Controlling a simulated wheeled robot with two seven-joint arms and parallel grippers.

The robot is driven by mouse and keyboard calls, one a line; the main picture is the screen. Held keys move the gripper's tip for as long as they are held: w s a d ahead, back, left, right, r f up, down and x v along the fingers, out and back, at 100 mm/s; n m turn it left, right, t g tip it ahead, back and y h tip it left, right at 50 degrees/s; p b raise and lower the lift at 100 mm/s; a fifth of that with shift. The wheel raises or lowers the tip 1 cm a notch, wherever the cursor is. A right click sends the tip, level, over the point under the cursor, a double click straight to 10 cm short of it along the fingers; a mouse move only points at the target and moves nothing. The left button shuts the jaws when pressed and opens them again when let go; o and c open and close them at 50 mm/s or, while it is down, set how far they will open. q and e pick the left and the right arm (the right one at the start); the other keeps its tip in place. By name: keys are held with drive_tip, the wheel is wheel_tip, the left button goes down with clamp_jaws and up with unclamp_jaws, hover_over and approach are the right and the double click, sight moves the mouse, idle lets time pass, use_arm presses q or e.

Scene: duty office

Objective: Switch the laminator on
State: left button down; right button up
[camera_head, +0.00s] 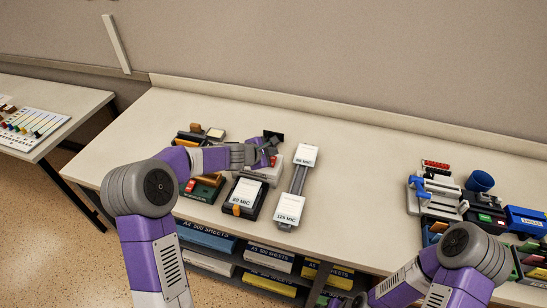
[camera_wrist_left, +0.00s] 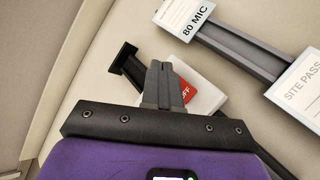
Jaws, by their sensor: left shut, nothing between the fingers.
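In the left wrist view a white block (camera_wrist_left: 206,82) carries a red label (camera_wrist_left: 185,93) whose visible letters appear to read OFF. A black bar-like lever (camera_wrist_left: 127,62) stands beside it, to the left. My left gripper (camera_wrist_left: 163,66) is shut and empty, its fingertips in front of the block and close to the lever; I cannot tell whether they touch. The fingers partly hide the label. In the head view my left gripper (camera_head: 262,152) is over the desk at the white block (camera_head: 274,172).
Right of the block lies a long grey unit (camera_head: 298,180) with white cards marked 80 MIC and 125 MIC. A black holder (camera_head: 243,194) with a white card stands in front. Cluttered devices fill the desk's right (camera_head: 437,196). The desk (camera_head: 360,185) between is clear.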

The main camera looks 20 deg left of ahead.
use_arm(q)
drive_tip(key=shift+f, duration=0.15)
drive_tip(key=shift+w+f+b, duration=0.1)
drive_tip(key=shift+f+b, duration=0.2)
drive_tip(key=shift+b, duration=0.15)
drive_tip(key=shift+f+b, duration=0.35)
drive_tip(key=shift+f, duration=0.05)
idle(0.6)
drive_tip(key=shift+r, duration=0.2)
drive_tip(key=shift+r+p, duration=0.65)
drive_tip(key=shift+r, duration=0.05)
drive_tip(key=r+p, duration=0.2)
drive_tip(key=s+r+p, duration=0.1)
drive_tip(key=r+p, duration=0.1)
drive_tip(key=r, duration=0.1)
idle(0.3)
drive_tip(key=shift+f, duration=0.1)
